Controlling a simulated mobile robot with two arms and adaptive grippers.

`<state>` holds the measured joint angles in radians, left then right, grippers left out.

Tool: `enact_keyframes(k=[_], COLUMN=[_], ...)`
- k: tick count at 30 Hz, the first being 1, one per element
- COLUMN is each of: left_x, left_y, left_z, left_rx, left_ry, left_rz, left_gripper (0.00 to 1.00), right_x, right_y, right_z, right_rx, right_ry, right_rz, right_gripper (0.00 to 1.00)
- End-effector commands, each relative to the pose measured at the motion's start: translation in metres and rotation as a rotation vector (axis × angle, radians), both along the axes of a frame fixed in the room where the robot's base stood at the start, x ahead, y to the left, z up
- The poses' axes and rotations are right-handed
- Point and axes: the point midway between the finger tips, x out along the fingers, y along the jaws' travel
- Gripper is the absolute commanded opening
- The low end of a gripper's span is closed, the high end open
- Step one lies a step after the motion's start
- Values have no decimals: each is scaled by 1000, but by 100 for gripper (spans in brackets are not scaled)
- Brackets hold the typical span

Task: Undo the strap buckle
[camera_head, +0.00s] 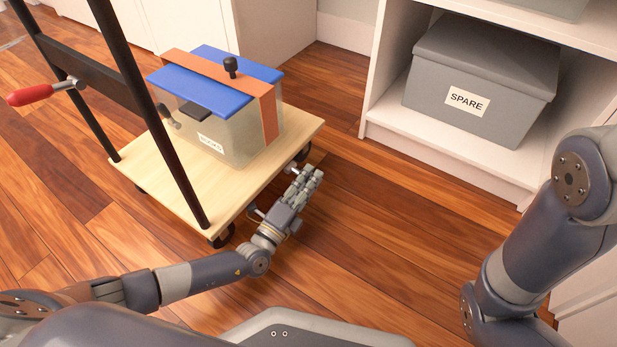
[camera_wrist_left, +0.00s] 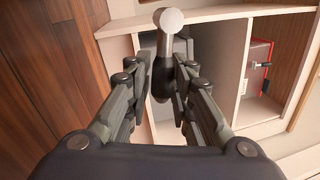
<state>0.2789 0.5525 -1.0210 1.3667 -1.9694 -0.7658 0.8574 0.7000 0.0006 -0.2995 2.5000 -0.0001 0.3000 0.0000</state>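A clear box (camera_head: 240,145) with a blue lid (camera_head: 205,88) stands on a wooden cart (camera_head: 180,190). An orange strap (camera_head: 268,118) runs over the lid and down the side. A black knob-like piece (camera_head: 231,66) stands up on the strap; it may be the buckle. A flat dark piece (camera_head: 195,111) sits at the lid's front edge. My left gripper (camera_head: 312,174) is low beside the cart's right edge, apart from strap and box. My right gripper is out of view.
The cart has black upright posts (camera_head: 135,85) and a red-handled lever (camera_head: 28,95) at left. A white cabinet (camera_head: 450,150) at right holds a grey box marked SPARE (camera_head: 480,80). A red item (camera_wrist_left: 260,62) sits in a shelf compartment. Wooden floor (camera_head: 390,230) is clear between cart and cabinet.

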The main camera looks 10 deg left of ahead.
Motion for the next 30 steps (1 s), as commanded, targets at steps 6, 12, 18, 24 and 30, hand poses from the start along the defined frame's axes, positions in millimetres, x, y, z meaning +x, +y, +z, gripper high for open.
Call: enact_keyframes(k=[6,12,18,24,30], left_x=[1,-1,-28,-69,-99], left_y=[1,2,12,26,36], left_z=[0,0,-6,-15,-22], left_rx=[-3,-4,-2,-1,-2], left_ry=[0,0,3,3,3], left_rz=[2,3,3,2,3], left_gripper=[37,37,37,37,37], right_x=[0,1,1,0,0], right_y=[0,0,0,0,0], right_z=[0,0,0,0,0], right_rx=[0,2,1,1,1], right_ry=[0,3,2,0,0], right_rz=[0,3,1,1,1], right_gripper=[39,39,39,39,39])
